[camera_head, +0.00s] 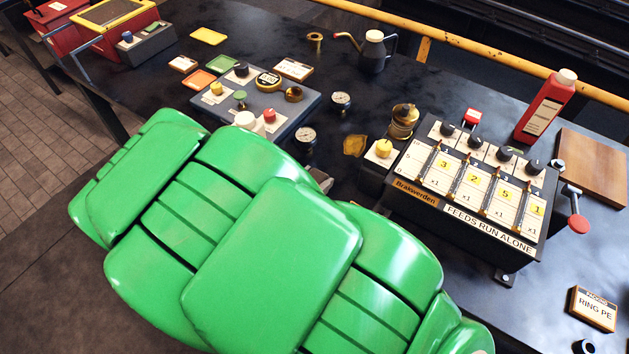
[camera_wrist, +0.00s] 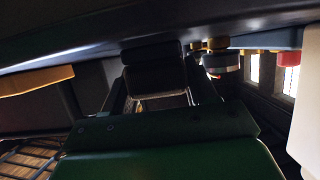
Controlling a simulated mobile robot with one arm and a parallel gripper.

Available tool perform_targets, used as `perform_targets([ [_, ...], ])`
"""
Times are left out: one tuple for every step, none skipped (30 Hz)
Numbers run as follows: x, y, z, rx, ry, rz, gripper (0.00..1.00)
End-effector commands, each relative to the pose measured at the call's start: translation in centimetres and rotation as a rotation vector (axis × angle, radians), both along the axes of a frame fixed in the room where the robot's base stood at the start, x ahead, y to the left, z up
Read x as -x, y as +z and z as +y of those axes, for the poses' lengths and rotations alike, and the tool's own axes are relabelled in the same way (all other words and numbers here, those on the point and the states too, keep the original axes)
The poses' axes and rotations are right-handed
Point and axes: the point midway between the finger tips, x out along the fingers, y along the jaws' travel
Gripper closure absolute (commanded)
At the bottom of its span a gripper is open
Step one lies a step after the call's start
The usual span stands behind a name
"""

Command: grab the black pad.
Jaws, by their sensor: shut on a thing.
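In the wrist view a dark, rounded block, which looks like the black pad (camera_wrist: 153,54), sits between the dark fingers of my gripper (camera_wrist: 160,88). My gripper is shut on it. The view is dim, so the pad's edges and the fingertips are hard to make out. In the head view my green arm covers the gripper and what it holds. No black pad shows on the bench there.
The dark bench holds a grey panel with knobs (camera_head: 283,96), two gauges, a brass fitting (camera_head: 404,119), a feed box (camera_head: 470,185), a red bottle (camera_head: 546,105) and an oil can (camera_head: 374,52). Coloured flat pieces lie at the back left. A yellow rail (camera_head: 480,52) runs behind.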

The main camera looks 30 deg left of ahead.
Motion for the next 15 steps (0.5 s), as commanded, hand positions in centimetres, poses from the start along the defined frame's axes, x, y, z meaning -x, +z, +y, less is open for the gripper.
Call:
perform_targets([
  [0.0,0.0,0.0,0.000,0.000,0.000,0.77],
  [0.0,0.1,0.0,0.000,0.000,0.000,0.77],
  [0.0,0.2,0.0,-0.001,0.000,0.000,0.77],
  [0.0,0.3,0.0,-0.001,0.000,0.000,0.77],
  [0.0,0.4,0.0,-0.001,0.000,0.000,0.77],
  [0.0,0.6,0.0,-0.002,-0.001,0.000,0.77],
  [0.0,0.9,0.0,-0.003,-0.001,0.000,0.77],
  [0.0,1.1,0.0,-0.004,-0.001,-0.001,0.77],
  [0.0,1.5,0.1,-0.005,-0.001,-0.001,0.77],
  [0.0,1.8,0.1,-0.004,-0.001,-0.002,0.77],
  [0.0,2.2,0.1,-0.005,0.000,-0.002,0.77],
  [0.0,2.6,0.1,-0.005,0.000,-0.002,0.77],
  [0.0,3.0,0.0,-0.005,-0.001,-0.002,0.77],
  [0.0,3.3,0.1,-0.005,-0.001,-0.001,0.77],
  [0.0,3.8,0.1,-0.005,-0.001,0.000,0.77],
])
